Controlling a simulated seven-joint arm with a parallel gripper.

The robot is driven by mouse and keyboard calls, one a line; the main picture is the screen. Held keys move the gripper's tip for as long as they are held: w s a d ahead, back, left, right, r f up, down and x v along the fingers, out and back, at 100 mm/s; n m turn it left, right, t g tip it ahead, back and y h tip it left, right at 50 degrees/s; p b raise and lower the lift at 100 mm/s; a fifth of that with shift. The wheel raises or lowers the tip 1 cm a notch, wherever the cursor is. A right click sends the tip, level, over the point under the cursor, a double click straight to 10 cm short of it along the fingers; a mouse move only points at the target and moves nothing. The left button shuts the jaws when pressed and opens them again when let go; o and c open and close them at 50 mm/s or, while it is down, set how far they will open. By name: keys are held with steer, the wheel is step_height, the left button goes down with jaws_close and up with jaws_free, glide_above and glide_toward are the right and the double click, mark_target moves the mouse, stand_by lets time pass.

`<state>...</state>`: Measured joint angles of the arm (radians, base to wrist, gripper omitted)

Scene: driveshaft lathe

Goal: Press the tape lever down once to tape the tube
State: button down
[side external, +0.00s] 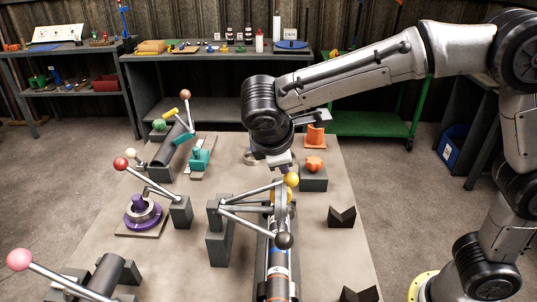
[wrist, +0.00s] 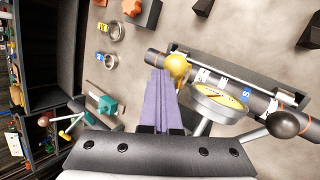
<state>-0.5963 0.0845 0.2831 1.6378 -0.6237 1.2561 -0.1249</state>
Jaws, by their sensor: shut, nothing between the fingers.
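A dark tube (side external: 278,258) with white and blue bands lies in a grey cradle at the front middle of the table; it also shows in the wrist view (wrist: 230,85). A round yellow tape disc (wrist: 222,93) sits over it. Two grey lever arms reach from a dark post (side external: 218,235); one ends in a yellow ball (side external: 292,180), the other in a black ball (side external: 284,240). Which one is the tape lever I cannot tell. My gripper (side external: 282,166) is shut and empty, close by the yellow ball. Its purple fingers (wrist: 160,78) show together beside that ball; contact is unclear.
A red-ball lever (side external: 121,164) with a purple ring base (side external: 140,212) stands to the left. A pink-ball lever (side external: 18,260) is at the front left. An orange knob on a dark block (side external: 314,179) and dark V-blocks (side external: 342,216) stand to the right.

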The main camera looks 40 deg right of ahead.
steer(key=shift+s+d+f, duration=0.3)
steer(key=shift+f, duration=0.1)
stand_by(0.7)
stand_by(0.5)
steer(key=w+a+r, duration=0.4)
steer(key=r, duration=0.2)
steer(key=shift+a, duration=0.15)
stand_by(0.9)
steer(key=shift+w+r, duration=0.1)
steer(key=shift+w, duration=0.05)
steer(key=shift+w+a+r, duration=0.6)
steer(key=shift+a+r, duration=0.05)
steer(key=shift+r, duration=0.25)
steer(key=shift+w+a+r, duration=0.6)
steer(key=shift+r, duration=0.25)
